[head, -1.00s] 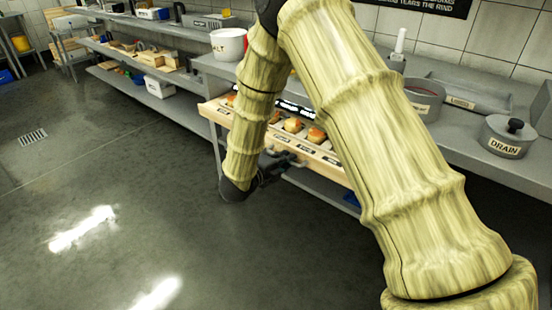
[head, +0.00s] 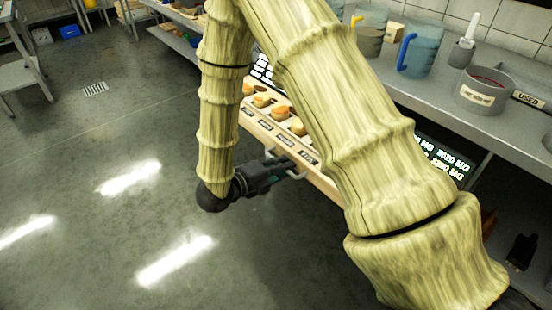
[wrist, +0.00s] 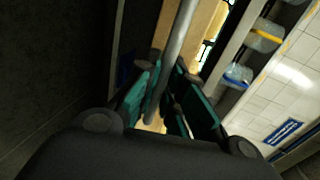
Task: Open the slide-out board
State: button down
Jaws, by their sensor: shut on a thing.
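The slide-out board (head: 322,182) is a pale wooden board below the counter, with labels on its front edge and several small cheese-like pieces on top. It stands out from under the counter; my arm hides part of it. A grey metal bar handle (head: 302,163) is on its front. My gripper (head: 284,170) is at this handle, reaching in from the left. In the wrist view, the handle bar (wrist: 179,40) runs between the green finger pads of my gripper (wrist: 166,98), which is shut on it. The board's wood (wrist: 203,28) shows behind the bar.
The grey counter (head: 440,103) runs along the tiled wall, with a blue-handled jug (head: 422,52) and a grey pot (head: 485,90) on it. A dark screen with white text (head: 445,160) is at right. The floor (head: 110,235) at left is clear.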

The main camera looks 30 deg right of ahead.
jog(key=shift+s+a+f, duration=0.1)
jog(key=shift+s+a, duration=0.1)
jog(key=shift+a, duration=0.35)
jog(key=c, duration=1.5)
grip_release()
jog(key=shift+c, duration=0.2)
jog(key=v, duration=1.2)
